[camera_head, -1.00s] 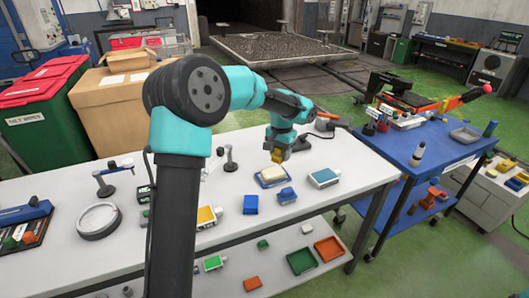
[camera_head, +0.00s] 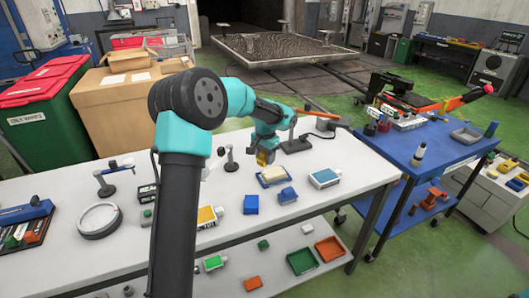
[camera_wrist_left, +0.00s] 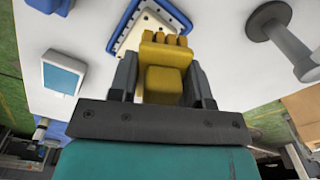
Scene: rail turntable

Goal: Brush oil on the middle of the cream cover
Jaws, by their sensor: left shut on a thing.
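The cream cover (camera_head: 272,176) lies flat in a blue-edged holder (camera_head: 290,180) on the white table. In the left wrist view the cream cover (camera_wrist_left: 127,36) shows partly, with small dark dots, behind the brush. My left gripper (camera_head: 264,151) is shut on a yellow brush (camera_wrist_left: 165,72), its fingers on both sides of the block. In the head view the brush (camera_head: 265,158) is at the cover's far left side. Its stubby front end overlaps the cover in the wrist view; I cannot tell whether they touch. My right gripper is out of view.
A blue block (camera_head: 251,204) and another blue piece (camera_head: 288,195) lie in front of the cover. A white-and-blue box (camera_head: 324,178) is to its right. A small dark stand (camera_head: 230,160) is to its left. A blue cart (camera_head: 425,146) stands further right.

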